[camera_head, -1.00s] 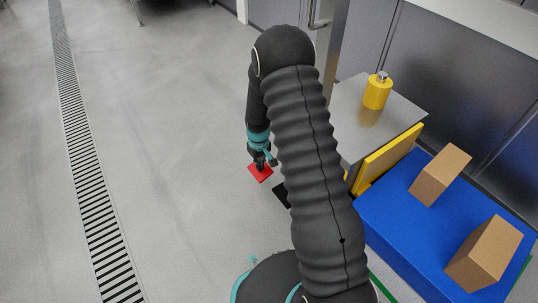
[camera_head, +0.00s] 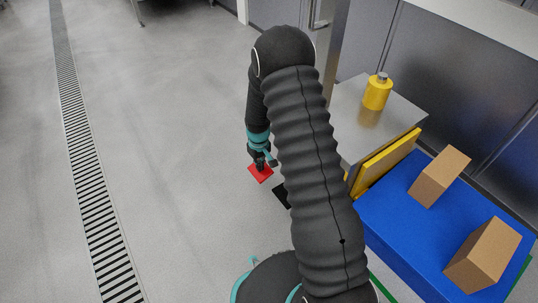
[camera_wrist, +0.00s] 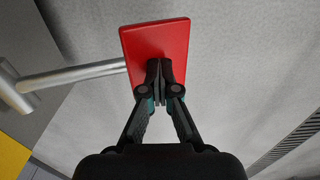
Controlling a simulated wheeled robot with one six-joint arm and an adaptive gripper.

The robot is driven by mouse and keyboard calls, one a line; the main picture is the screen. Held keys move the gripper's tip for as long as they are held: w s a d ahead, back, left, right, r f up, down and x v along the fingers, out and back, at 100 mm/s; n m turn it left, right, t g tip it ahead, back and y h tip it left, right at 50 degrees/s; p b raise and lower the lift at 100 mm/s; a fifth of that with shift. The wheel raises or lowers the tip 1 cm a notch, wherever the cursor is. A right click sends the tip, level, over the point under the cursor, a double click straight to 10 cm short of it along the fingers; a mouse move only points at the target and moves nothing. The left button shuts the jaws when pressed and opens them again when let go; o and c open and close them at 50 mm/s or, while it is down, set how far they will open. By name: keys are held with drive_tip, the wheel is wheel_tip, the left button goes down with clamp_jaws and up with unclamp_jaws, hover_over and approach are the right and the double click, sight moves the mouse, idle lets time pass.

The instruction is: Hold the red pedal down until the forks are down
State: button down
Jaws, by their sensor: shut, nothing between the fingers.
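The red pedal (camera_head: 261,174) is a flat plate low by the floor, left of the steel-topped machine. In the wrist view the red pedal (camera_wrist: 160,42) sits on the end of a grey metal bar (camera_wrist: 75,74). My gripper (camera_head: 261,165) is shut and empty, with its fingertips at the pedal. In the wrist view the fingertips of my gripper (camera_wrist: 159,70) overlap the pedal's near part; whether they press on it I cannot tell. The forks cannot be made out; a blue platform (camera_head: 395,240) stands at the right beside a yellow panel (camera_head: 385,160).
Two brown boxes (camera_head: 440,177) (camera_head: 484,254) rest on the blue platform. A yellow cylinder (camera_head: 377,92) stands on the steel top (camera_head: 350,115). A black plate (camera_head: 281,194) lies near the pedal, partly hidden by my arm. The floor at left is clear around a drain grate (camera_head: 90,190).

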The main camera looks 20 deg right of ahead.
drive_tip(key=shift+f, duration=0.1)
drive_tip(key=shift+r+p, duration=2.05)
drive_tip(key=shift+r, duration=1.6)
drive_tip(key=shift+r, duration=0.1)
wheel_tip(320, 180, up, 5)
drive_tip(key=p, duration=0.3)
